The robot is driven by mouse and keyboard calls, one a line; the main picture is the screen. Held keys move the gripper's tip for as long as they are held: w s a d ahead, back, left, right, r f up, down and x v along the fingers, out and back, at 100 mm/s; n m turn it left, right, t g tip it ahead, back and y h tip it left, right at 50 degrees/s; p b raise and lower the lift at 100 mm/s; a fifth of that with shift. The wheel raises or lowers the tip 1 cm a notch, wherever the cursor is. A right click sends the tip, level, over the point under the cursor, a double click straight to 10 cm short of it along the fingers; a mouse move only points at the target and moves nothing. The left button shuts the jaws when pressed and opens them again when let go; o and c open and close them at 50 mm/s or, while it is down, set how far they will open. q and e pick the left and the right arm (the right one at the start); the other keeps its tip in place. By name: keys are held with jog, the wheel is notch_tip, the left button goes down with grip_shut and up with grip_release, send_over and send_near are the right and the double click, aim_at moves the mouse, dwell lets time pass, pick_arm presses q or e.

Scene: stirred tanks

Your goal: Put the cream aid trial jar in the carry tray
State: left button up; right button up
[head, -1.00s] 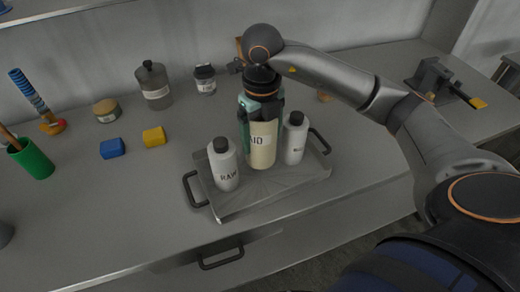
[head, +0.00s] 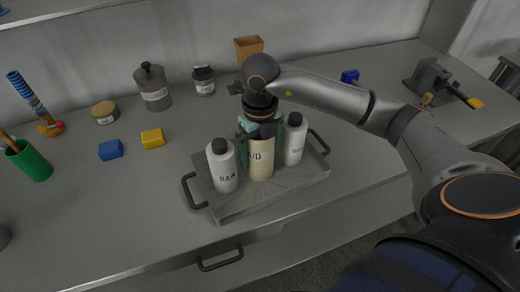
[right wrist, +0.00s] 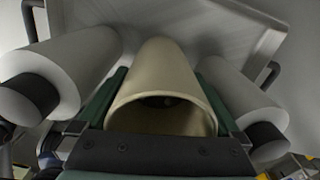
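The cream aid trial jar (head: 262,162) stands upright in the carry tray (head: 240,208), between two white bottles. Its base appears to be at the tray floor. My right gripper (head: 260,132) is over it from above, with its green fingers on either side of the jar's upper part. In the right wrist view the jar (right wrist: 160,75) fills the space between the fingers, which look pressed against its sides. The gripper hides the jar's top in the head view. My left gripper is not in view.
A white bottle (head: 222,170) marked RAW is close on the jar's left, and another white bottle (head: 294,143) is close on its right. Blue (head: 110,150) and yellow (head: 153,139) blocks lie left of the tray. A grey lidded jar (head: 153,90) stands behind.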

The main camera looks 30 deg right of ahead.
notch_tip(320, 180, up, 12)
jog(key=shift+r+p, duration=0.15)
jog(key=shift+p, duration=0.25)
dwell(0.5)
